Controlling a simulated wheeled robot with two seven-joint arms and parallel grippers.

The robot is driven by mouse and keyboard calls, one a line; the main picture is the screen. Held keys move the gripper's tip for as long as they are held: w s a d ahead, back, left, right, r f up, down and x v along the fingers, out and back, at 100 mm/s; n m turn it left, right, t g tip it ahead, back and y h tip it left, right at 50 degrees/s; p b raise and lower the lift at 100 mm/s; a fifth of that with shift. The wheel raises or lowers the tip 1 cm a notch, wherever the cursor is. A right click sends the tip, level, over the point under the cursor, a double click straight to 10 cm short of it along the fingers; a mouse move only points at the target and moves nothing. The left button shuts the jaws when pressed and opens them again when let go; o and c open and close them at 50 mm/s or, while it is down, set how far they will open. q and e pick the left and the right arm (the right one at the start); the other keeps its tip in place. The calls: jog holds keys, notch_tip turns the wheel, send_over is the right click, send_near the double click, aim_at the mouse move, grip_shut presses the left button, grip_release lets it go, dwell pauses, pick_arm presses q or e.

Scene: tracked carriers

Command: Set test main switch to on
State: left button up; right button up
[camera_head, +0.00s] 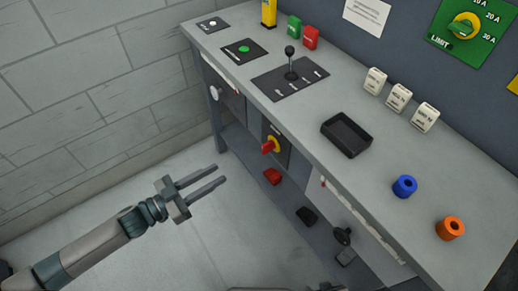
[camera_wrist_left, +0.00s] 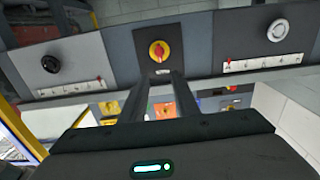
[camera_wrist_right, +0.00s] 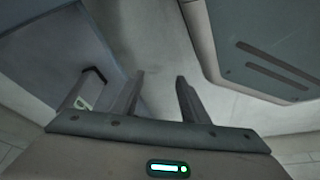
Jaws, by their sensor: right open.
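A rotary switch with a red handle on a yellow round plate (camera_head: 270,146) sits on a dark panel on the bench's front face. It also shows upper centre in the left wrist view (camera_wrist_left: 158,51), its red handle roughly upright there. Its position markings are too small to read. My left gripper (camera_head: 220,174) is open and empty, left of the switch and apart from it. In the left wrist view its fingers (camera_wrist_left: 161,82) point towards the switch from below. My right gripper (camera_wrist_right: 159,80) is open and empty over bare floor; I cannot place it in the head view.
The bench top (camera_head: 300,125) overhangs the front panels and carries a joystick (camera_head: 291,62), a black tray (camera_head: 346,135), and blue (camera_head: 405,186) and orange (camera_head: 450,228) rings. A white round knob (camera_head: 215,93) is left of the switch. Floor beside my left gripper is clear.

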aim_at(267, 148)
pick_arm(q)
jog(key=p+x, duration=0.2)
jog(key=x, duration=1.4)
jog(key=shift+d, duration=0.2)
grip_shut()
pick_arm(e)
jog(key=shift+w+a+r+t+y, duration=0.15)
jog(key=shift+w+a+r+t, duration=0.2)
jog(key=shift+a, duration=0.2)
jog(key=shift+w+a+r+t+y, duration=0.2)
jog(key=shift+w+a+t, duration=0.15)
jog(key=shift+a, duration=0.2)
